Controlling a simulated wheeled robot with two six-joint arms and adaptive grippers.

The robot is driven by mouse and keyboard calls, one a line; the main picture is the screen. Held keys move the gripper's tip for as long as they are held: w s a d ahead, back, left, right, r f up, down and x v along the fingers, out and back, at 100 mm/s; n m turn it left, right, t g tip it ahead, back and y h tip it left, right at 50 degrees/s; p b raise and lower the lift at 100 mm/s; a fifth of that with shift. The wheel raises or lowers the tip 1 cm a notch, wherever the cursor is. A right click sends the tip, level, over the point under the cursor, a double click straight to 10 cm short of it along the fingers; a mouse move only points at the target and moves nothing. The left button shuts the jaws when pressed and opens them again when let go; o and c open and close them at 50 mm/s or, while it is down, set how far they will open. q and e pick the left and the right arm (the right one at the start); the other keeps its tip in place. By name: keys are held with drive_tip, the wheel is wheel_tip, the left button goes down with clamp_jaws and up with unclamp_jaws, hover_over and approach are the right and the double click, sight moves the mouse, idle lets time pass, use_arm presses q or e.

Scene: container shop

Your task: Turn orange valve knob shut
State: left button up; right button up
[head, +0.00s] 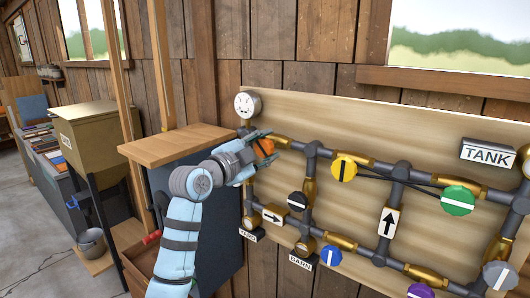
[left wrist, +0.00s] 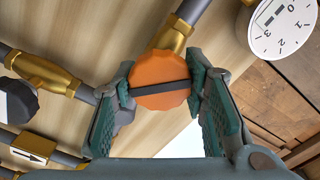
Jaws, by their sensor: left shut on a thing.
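The orange valve knob (head: 264,147) sits on the upper pipe near the left end of the wooden board, below the round gauge. In the left wrist view the knob (left wrist: 161,82) has a dark stripe across its face, running nearly level from finger to finger. My left gripper (head: 262,146) is closed on the knob's sides, one finger on each side; the fingers also show in the left wrist view (left wrist: 160,90). Part of the knob is hidden behind the fingers in the head view. My right gripper is not in view.
The board also carries yellow (head: 343,168), green (head: 458,200), blue (head: 331,257), purple (head: 421,291) and black (head: 297,199) knobs. A gauge (head: 248,105) hangs just above the orange knob. A wooden-topped cabinet (head: 180,142) stands left of the board, beside my left arm.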

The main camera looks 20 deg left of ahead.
use_arm(q)
drive_tip(key=m+b, duration=0.1)
drive_tip(key=m, duration=0.3)
drive_tip(key=shift+f, duration=0.2)
drive_tip(key=m+b, duration=0.1)
drive_tip(key=m, duration=0.3)
drive_tip(key=shift+m+b, duration=0.3)
drive_tip(key=shift+b, duration=0.05)
drive_tip(key=o, duration=1.2)
drive_tip(key=shift+r, duration=0.1)
drive_tip(key=shift+s, duration=0.1)
drive_tip(key=v, duration=1.2)
